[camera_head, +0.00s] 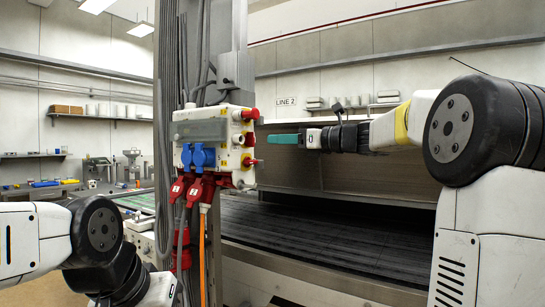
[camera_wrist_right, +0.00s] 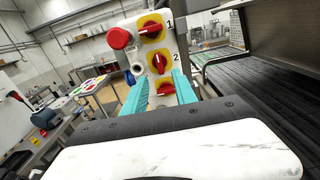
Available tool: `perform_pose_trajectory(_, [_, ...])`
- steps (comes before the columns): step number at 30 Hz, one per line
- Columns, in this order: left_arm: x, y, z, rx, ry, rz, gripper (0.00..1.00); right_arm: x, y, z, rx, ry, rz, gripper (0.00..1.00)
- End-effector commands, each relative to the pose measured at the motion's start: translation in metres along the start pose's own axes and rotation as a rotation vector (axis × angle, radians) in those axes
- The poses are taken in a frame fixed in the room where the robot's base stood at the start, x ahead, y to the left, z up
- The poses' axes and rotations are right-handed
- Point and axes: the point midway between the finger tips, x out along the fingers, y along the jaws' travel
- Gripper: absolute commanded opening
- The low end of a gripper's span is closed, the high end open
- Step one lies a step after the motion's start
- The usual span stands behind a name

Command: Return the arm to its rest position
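My right gripper (camera_head: 285,139) reaches in from the right in the head view, its teal fingers pointing left toward the side of a grey-white control box (camera_head: 214,142). In the right wrist view my right gripper (camera_wrist_right: 161,80) has its two teal fingers apart, with nothing held between them. The box face there carries red knobs on yellow plates, a top one marked 1 (camera_wrist_right: 151,29), one marked 2 (camera_wrist_right: 159,63), and a lower one (camera_wrist_right: 166,88) seen between the fingers. Contact with it cannot be told. My left arm is folded at the lower left; its gripper is out of view.
The box hangs on a metal column (camera_head: 243,50) with cables and red plugs (camera_head: 181,187) below. A dark slatted conveyor (camera_head: 330,235) runs behind, under a hood (camera_head: 340,175). A red mushroom button (camera_wrist_right: 120,38) sits beside the top knob.

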Motion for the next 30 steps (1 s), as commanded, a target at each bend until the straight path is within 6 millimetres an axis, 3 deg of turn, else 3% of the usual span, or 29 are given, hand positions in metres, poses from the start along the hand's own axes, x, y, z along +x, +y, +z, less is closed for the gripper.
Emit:
perform_pose_trajectory(5, [0.000,0.000,0.000,0.000,0.000,0.000,0.00,-0.001,0.008,-0.006,-0.041,0.027,0.004,0.34])
perform_pose_trajectory(8, [0.000,0.000,0.000,0.000,0.000,0.000,0.00,-0.007,0.035,-0.028,-0.196,0.123,0.023,0.34])
perform_pose_trajectory(11, [0.000,0.000,0.000,0.000,0.000,0.000,0.00,-0.026,0.077,-0.071,-0.479,0.286,0.081,0.34])
perform_pose_trajectory(15, [0.000,0.000,0.000,0.000,0.000,0.000,0.00,-0.076,0.136,-0.146,-0.982,0.534,0.255,0.34])
perform_pose_trajectory(21, [0.000,0.000,0.000,0.000,0.000,0.000,0.00,-0.167,0.189,-0.245,-1.685,0.786,0.656,0.34])
perform_pose_trajectory(25, [0.000,0.000,0.000,0.000,0.000,0.000,0.00,-0.210,0.203,-0.286,-2.007,0.855,0.914,0.34])
perform_pose_trajectory(30, [0.000,0.000,0.000,0.000,0.000,0.000,0.00,-0.234,0.207,-0.308,-2.196,0.877,1.096,0.34])
